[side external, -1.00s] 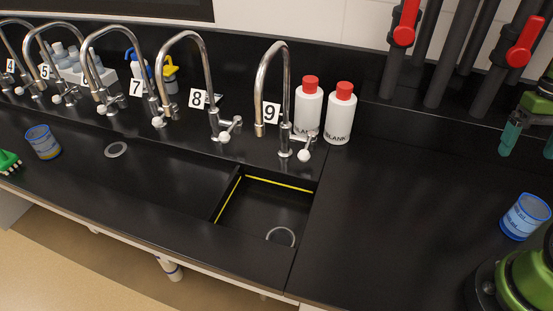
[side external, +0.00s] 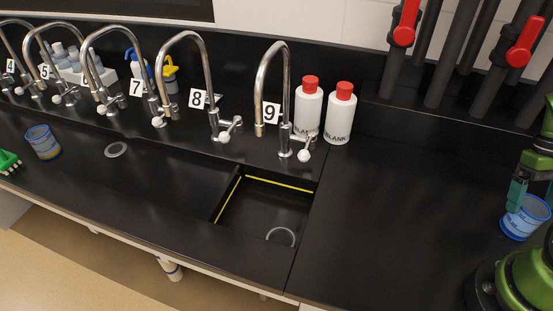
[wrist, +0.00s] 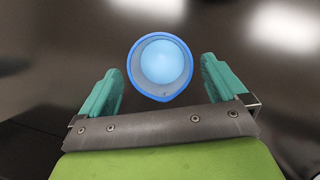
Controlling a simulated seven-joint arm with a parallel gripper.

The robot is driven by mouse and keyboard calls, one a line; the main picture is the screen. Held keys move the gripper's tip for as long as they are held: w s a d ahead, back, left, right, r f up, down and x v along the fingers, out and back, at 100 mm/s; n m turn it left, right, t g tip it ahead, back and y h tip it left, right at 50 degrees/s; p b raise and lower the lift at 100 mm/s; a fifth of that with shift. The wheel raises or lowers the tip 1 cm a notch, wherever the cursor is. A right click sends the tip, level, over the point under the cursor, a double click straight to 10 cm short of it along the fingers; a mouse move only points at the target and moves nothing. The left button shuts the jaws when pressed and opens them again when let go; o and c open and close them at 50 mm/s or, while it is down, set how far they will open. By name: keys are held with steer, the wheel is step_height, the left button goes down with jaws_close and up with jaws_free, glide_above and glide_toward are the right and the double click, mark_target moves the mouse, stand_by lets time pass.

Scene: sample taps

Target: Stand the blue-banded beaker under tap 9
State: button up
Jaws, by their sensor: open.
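A clear beaker with blue marking (side external: 526,219) stands upright on the bench at the far right. My gripper (side external: 518,197) is open and low at this beaker, one teal finger showing in front of its left side. In the wrist view, the beaker (wrist: 160,62) shows from above with a blue rim, between the two open teal fingers and slightly beyond them; a gap shows on each side. Tap 9 (side external: 264,75), a curved chrome spout with a "9" label, stands behind the sink (side external: 250,212), whose edges have yellow lines.
Another blue-rimmed beaker (side external: 43,143) stands at the far left near a green object (side external: 8,162). Two white red-capped bottles (side external: 308,110) stand right of tap 9. More numbered taps line the back to the left. The bench between sink and my gripper is clear.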

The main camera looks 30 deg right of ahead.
mark_target(527, 219)
steer(key=shift+x, duration=2.65)
steer(key=c, duration=1.2)
steer(key=shift+r, duration=0.1)
